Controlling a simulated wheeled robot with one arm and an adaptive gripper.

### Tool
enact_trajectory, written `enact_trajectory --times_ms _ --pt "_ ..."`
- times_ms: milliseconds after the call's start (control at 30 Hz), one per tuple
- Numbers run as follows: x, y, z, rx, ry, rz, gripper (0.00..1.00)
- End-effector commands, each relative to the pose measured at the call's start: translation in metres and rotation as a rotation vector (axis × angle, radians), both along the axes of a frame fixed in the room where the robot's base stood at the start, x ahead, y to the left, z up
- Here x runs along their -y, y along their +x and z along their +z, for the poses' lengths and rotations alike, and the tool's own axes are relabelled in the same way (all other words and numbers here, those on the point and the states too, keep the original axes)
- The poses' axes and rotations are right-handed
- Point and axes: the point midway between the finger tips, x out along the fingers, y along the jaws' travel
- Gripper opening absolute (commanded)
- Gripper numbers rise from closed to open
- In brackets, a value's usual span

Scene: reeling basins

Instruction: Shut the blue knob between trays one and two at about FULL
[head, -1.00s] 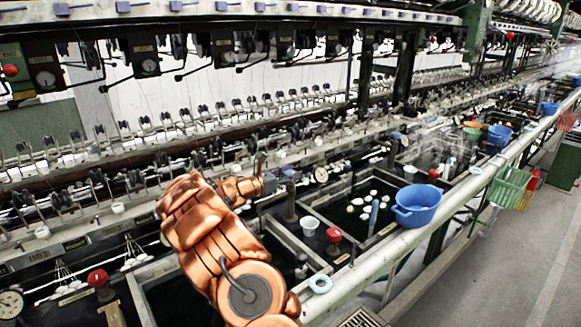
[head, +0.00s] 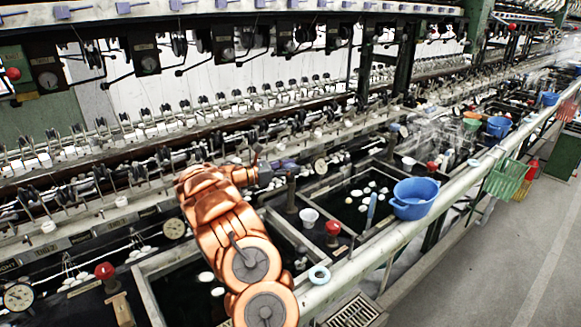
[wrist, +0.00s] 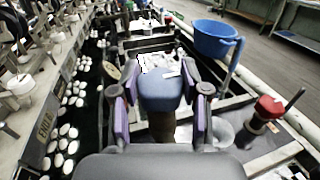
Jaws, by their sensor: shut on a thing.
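The blue knob (wrist: 162,88) is a blue-grey block with rounded edges, close ahead in the wrist view. My gripper (wrist: 160,100) is shut on it, with a purple-padded finger against each side. A pale plate with dark marks (wrist: 160,62) lies just beyond the knob; I cannot read FULL or the setting on it. In the head view my gripper (head: 275,172) reaches over the back edge of the trays, and a bluish-purple part (head: 288,165) shows at its tip. One dark-water tray (head: 350,198) with white cocoons lies to the right.
Red knobs stand on the tray dividers, one at front centre (head: 333,228) and one at left (head: 105,270). A blue basin (head: 414,199) sits by the front pipe (head: 370,250). A white cup (head: 309,216) stands nearby. Reeling fittings crowd behind. The floor at right is clear.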

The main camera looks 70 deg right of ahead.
Motion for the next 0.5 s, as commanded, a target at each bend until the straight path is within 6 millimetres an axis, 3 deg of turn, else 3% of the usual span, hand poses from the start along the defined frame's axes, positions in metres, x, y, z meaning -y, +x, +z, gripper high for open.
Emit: enact_trajectory --times_ms 267,300,500 --pt "0.0001 0.0004 0.0019 -0.001 -0.004 0.001 0.10" --pt "0.0001 0.0004 0.0019 -0.001 -0.004 0.001 0.48" --pt "0.0001 0.0002 0.0009 -0.001 -0.002 0.001 0.69"
